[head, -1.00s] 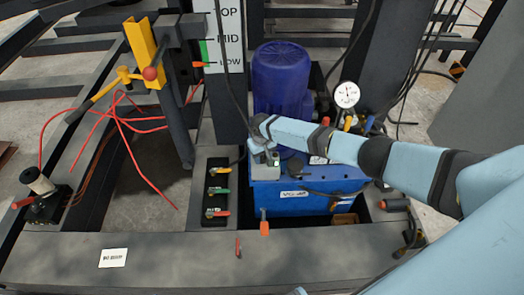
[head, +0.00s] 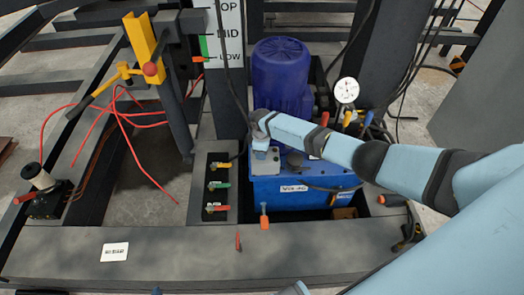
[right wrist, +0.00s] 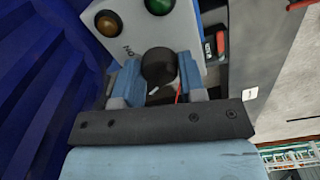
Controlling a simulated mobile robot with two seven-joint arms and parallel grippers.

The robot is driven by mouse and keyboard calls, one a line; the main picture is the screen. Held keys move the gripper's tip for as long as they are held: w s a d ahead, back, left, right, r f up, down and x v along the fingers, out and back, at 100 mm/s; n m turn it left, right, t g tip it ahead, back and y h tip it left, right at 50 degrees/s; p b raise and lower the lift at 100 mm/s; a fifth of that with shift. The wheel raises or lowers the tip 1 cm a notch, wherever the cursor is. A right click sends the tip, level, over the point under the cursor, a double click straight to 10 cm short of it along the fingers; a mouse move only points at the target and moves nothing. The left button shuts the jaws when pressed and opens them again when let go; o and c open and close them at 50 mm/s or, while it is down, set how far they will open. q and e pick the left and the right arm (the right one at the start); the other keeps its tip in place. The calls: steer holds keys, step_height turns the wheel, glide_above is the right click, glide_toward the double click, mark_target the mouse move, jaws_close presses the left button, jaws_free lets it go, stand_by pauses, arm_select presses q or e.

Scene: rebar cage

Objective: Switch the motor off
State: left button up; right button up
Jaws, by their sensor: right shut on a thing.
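The blue finned motor (head: 283,82) stands upright on the blue tank (head: 325,197). My right gripper (head: 262,152) is at the grey area at the tank's left end, just in front of the motor. In the right wrist view, my right gripper (right wrist: 158,88) has its two fingers on either side of a round black knob (right wrist: 158,66) and is shut on it. The knob sits on a light grey switch panel (right wrist: 190,40) with a green light (right wrist: 160,6) and an amber light (right wrist: 108,22). My left gripper is not in view.
Left of the tank is a block with yellow, green and red valve handles (head: 217,208). A round gauge (head: 346,91) and coloured levers stand right of the motor. A black cable hangs past the motor's left. A dark beam (head: 180,255) runs along the front.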

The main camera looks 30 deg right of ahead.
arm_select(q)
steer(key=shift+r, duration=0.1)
arm_select(e)
steer(key=shift+n, duration=1.1)
steer(key=o, duration=0.9)
steer(key=shift+r, duration=0.1)
arm_select(q)
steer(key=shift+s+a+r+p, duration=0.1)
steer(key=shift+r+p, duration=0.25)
steer(key=shift+p, duration=1)
arm_select(e)
steer(key=shift+r, duration=6.8)
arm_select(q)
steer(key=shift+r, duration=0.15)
